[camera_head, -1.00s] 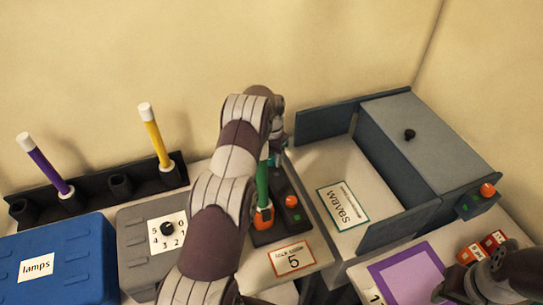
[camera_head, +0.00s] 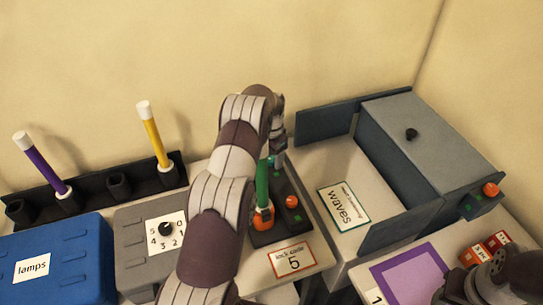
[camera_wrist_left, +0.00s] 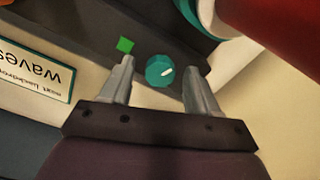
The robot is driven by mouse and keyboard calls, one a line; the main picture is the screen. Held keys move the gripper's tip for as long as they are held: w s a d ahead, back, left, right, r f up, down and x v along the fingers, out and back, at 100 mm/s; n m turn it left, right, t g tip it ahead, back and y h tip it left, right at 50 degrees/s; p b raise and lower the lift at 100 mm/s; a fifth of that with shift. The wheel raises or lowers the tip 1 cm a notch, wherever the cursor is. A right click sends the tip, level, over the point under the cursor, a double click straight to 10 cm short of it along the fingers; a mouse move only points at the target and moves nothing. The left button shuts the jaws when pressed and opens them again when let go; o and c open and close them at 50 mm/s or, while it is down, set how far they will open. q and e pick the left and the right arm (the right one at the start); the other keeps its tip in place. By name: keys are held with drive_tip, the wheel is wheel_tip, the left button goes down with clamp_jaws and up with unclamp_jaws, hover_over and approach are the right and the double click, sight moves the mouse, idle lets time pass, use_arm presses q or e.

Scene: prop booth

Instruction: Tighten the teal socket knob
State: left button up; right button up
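The teal socket knob (camera_wrist_left: 160,71) is round with a white pointer line, set on a dark panel (camera_head: 262,236). In the left wrist view it sits between the open fingers of my left gripper (camera_wrist_left: 160,82), with a visible gap on each side. In the head view my left gripper (camera_head: 278,146) is above the back of the panel, and only a bit of the teal knob (camera_head: 279,160) shows under it. My left arm hides part of the panel. At the lower right only part of my right arm shows; its fingers are out of view.
A green stick (camera_head: 262,185) in an orange holder and an orange button (camera_head: 292,202) stand close beside the gripper. A "lock code 5" card (camera_head: 293,262) lies in front. The grey "waves" bay (camera_head: 320,165) is to the right, a grey dial box (camera_head: 130,250) to the left.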

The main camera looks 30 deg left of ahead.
sight(271, 159)
use_arm(q)
drive_tip(key=shift+r, duration=0.35)
wheel_tip(271, 159, up, 4)
drive_tip(key=shift+p, duration=0.6)
wheel_tip(271, 159, up, 8)
drive_tip(key=p, duration=0.7)
drive_tip(key=shift+p, duration=0.3)
drive_tip(key=shift+f, duration=0.1)
